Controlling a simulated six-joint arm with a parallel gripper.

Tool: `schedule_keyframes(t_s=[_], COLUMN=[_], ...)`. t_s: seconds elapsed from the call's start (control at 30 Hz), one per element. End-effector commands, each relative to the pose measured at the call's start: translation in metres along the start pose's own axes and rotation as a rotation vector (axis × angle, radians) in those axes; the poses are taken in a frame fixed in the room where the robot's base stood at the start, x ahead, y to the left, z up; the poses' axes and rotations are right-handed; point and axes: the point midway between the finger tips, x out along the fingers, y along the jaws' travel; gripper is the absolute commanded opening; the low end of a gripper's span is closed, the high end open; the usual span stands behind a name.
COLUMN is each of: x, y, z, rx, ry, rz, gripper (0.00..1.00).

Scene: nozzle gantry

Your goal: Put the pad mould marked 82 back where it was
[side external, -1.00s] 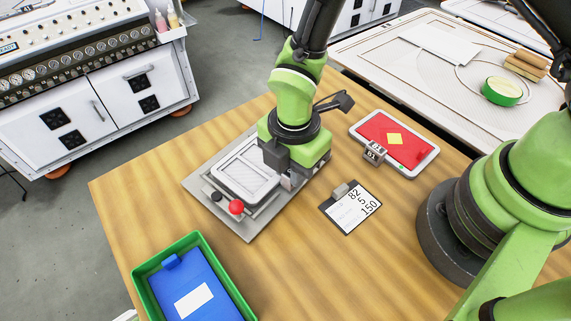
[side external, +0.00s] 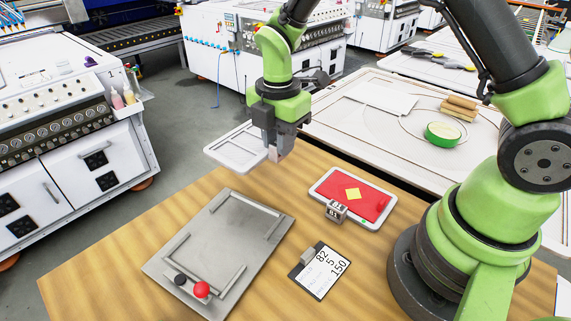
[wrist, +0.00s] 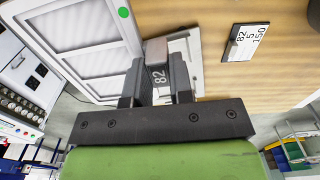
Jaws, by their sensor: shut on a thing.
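The pad mould marked 82 is a white-grey framed tray (side external: 240,149) with a handle block, held in the air. My gripper (side external: 279,148) is shut on that block. In the wrist view, the block (wrist: 158,52) shows the number 82 between my fingers, and the tray (wrist: 85,35) extends to the upper left with a green dot on its rim. Below it in the side view is the grey metal fixture plate (side external: 205,240) with raised rails, a red knob (side external: 202,289) and a black knob (side external: 180,280). The plate is empty.
A clipboard card (side external: 321,271) reads 82, 5, 150. A green tape roll (side external: 443,134) sits on a white bench behind. Bare table lies around the plate.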

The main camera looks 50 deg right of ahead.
Motion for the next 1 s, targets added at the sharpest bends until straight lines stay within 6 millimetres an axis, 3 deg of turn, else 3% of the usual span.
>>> schedule_keyframes(t_s=[0.03,0.1,0.3,0.43,0.6,1.0], x=[0.001,0.001,0.003,0.016,0.048,0.099], y=[0.003,0.005,0.003,0.001,0.001,0.001], z=[0.023,0.049,0.095,0.103,0.103,0.103], rx=[0.029,0.048,0.078,0.081,0.08,0.08], ry=[0.0,0.0,0.001,0.002,0.001,0.0], rz=[0.001,0.003,0.002,-0.002,-0.003,0.0], gripper=[0.0,0.0,0.0,0.0,0.0,0.0])
